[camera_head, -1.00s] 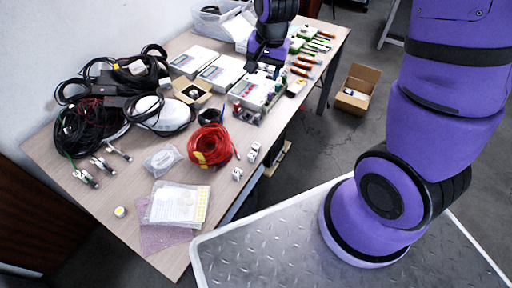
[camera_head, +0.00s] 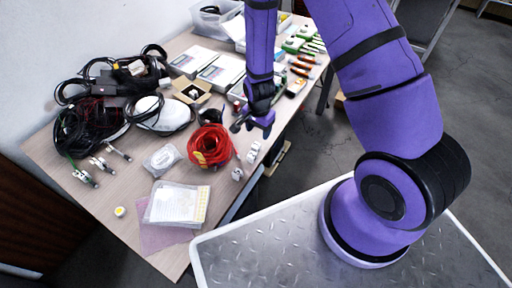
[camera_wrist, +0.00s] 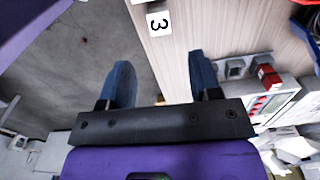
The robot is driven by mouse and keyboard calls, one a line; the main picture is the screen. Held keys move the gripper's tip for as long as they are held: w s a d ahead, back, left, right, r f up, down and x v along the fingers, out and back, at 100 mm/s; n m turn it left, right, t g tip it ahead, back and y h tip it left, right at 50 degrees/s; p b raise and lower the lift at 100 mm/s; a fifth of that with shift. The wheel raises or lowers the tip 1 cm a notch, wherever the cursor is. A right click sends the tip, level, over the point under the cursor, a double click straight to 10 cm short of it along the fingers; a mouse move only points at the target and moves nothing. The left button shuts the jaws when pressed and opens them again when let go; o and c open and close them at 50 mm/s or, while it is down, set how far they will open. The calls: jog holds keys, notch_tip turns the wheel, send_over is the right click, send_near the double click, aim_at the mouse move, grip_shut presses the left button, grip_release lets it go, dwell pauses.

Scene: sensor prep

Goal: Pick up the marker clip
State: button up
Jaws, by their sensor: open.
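Small white marker clips lie near the table's front edge, two close together (camera_head: 253,152) and one a little nearer (camera_head: 237,174). In the wrist view a white block marked "3" (camera_wrist: 158,23) lies on the wood-grain table by its edge, which looks like one of these clips. My gripper (camera_head: 252,127) is open and empty, above the table's front edge, just behind the clips in the head view. In the wrist view its two blue fingers (camera_wrist: 158,85) are spread apart, with the "3" block beyond them and not touching. Part of another white piece shows at the top edge.
A red cable coil (camera_head: 210,146) lies left of the clips. Grey boxes with terminals (camera_wrist: 275,105) stand near my right finger in the wrist view. A bagged white sheet (camera_head: 178,204) lies nearer. Left of the table edge in the wrist view is open floor (camera_wrist: 80,60).

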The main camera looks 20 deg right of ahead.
aim_at(257, 143)
jog(key=shift+a+f, duration=0.2)
jog(key=shift+f, duration=3.9)
jog(key=shift+c, duration=0.4)
jog(key=c, duration=0.9)
